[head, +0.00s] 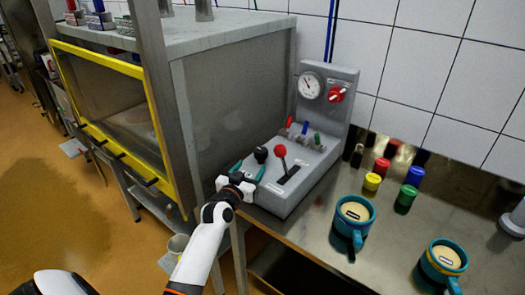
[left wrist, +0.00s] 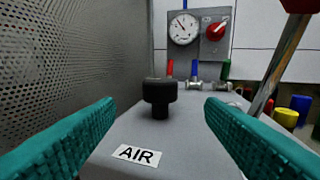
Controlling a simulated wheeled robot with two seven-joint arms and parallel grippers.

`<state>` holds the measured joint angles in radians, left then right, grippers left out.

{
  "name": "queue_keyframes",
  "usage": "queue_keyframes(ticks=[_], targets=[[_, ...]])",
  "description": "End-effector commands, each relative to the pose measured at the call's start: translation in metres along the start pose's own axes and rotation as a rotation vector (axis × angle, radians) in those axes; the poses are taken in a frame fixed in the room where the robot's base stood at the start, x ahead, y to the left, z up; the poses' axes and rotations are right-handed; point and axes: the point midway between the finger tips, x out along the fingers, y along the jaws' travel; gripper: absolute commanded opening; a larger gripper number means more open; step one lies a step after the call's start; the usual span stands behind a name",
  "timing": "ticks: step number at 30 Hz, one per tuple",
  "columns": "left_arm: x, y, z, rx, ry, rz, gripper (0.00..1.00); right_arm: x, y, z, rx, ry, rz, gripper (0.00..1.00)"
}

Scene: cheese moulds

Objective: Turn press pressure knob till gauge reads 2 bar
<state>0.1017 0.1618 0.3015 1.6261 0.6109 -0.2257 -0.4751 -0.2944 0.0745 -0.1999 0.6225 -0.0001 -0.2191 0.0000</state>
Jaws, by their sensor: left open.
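The grey press console (head: 318,158) stands on the steel bench with a round white gauge (head: 309,86) on its upright panel. The gauge also shows in the left wrist view (left wrist: 184,28); its needle points up and left, but the scale is too small to read. A red knob (head: 337,94) is right of the gauge. A black knob (left wrist: 160,97) stands on the console top behind a label reading AIR (left wrist: 136,155). My left gripper (head: 248,169) is open, its teal fingers apart on either side of the black knob's line, short of it and not touching.
A red-ball lever (head: 281,151) stands just right of the black knob. Small red, blue and green valve handles (head: 304,128) sit behind. A perforated cabinet wall (head: 230,95) is close on the left. Two teal mugs (head: 354,213) and several coloured cylinders (head: 372,181) stand right.

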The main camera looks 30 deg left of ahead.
Motion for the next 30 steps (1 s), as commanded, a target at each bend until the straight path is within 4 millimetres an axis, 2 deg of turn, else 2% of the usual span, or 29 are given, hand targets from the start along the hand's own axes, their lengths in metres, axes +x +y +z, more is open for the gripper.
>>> queue_keyframes(ticks=[3,6,13,18,27,30], targets=[[0.026,0.000,0.002,-0.001,-0.002,0.000,0.64,-0.002,0.002,-0.015,0.000,0.023,0.003,0.36],[0.047,0.000,0.002,0.000,-0.002,-0.001,0.64,-0.002,0.001,-0.020,-0.001,0.030,0.002,0.36],[0.083,0.000,0.000,-0.001,-0.002,-0.001,0.64,0.002,-0.003,-0.008,-0.002,0.013,-0.004,0.36],[0.094,0.000,0.001,0.000,-0.001,0.000,0.64,0.003,-0.005,-0.002,-0.002,0.002,-0.006,0.36],[0.096,0.000,0.001,0.000,-0.001,0.000,0.64,0.003,-0.004,-0.004,-0.003,0.005,-0.005,0.36],[0.096,0.000,0.001,0.000,-0.001,0.000,0.49,0.003,-0.004,-0.006,-0.003,0.007,-0.005,0.36]])
